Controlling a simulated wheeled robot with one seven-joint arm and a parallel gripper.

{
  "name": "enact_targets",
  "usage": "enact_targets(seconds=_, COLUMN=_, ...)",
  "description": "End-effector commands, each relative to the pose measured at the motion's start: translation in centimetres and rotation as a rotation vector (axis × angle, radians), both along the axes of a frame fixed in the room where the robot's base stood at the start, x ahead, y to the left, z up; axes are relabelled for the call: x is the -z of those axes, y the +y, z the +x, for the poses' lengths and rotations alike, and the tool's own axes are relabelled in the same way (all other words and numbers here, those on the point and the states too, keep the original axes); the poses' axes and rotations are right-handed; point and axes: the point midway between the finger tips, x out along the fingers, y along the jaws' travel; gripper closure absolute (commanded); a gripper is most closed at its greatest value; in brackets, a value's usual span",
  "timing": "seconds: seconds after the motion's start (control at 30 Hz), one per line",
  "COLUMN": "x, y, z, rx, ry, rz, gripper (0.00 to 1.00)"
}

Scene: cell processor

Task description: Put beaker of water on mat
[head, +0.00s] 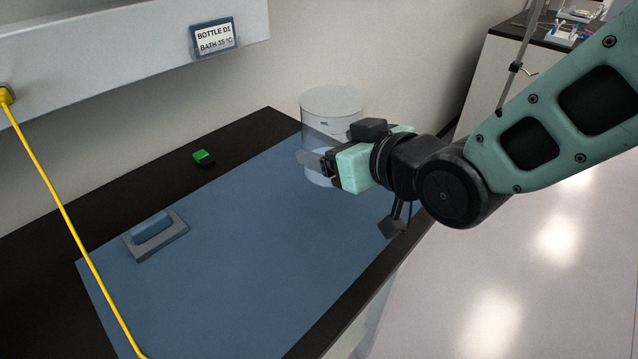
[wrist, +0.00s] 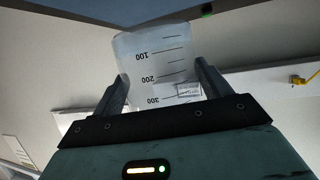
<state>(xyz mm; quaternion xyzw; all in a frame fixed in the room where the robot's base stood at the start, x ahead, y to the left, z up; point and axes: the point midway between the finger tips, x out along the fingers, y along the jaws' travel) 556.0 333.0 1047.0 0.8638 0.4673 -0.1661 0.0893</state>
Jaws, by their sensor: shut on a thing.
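The beaker (head: 332,104) is clear and whitish, and it stands upright at the far right end of the blue mat (head: 235,225). My gripper (head: 318,163) is shut on the beaker from the right, and its body hides part of the beaker's lower side. In the wrist view the beaker (wrist: 155,62), marked with a volume scale, sits between my two fingers. The water level is hard to make out. The mat (wrist: 120,10) shows past the beaker's base. I cannot tell whether the base touches the mat.
A grey-blue block with a handle (head: 152,232) lies on the mat at the left. A small green object (head: 203,157) is on the black bench behind the mat. A yellow cable (head: 60,205) crosses the left side. The mat's middle is clear.

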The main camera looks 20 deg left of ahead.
Motion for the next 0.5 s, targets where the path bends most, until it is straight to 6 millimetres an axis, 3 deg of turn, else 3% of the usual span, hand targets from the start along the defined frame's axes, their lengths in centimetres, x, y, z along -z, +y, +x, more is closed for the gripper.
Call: enact_targets(seconds=0.5, x=6.4, y=0.1, z=-0.1, rx=-0.001, ry=0.0, rz=0.0, gripper=0.7)
